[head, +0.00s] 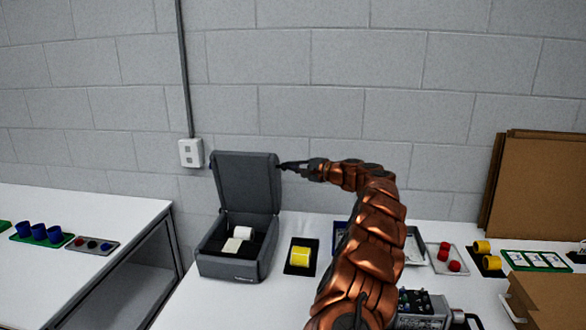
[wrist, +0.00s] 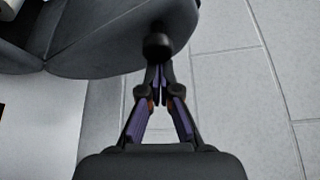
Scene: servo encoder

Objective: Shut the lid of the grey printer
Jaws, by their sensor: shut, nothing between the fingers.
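The grey printer (head: 228,266) stands at the left end of the white table. Its lid (head: 246,183) is raised nearly upright, and a white paper roll (head: 243,232) lies in the open body. My gripper (head: 281,165) is shut and empty, with its tips at the upper right edge of the lid. In the wrist view the closed fingertips (wrist: 157,68) point at the dark grey lid (wrist: 110,50), by a dark rounded knob (wrist: 157,46) on it. I cannot tell whether they touch it.
A yellow roll (head: 301,257) on a black tray stands right of the printer. Red and yellow pieces, a green tray (head: 537,261) and cardboard sheets (head: 535,190) are farther right. A block wall rises behind, and a gap separates the left table (head: 75,215).

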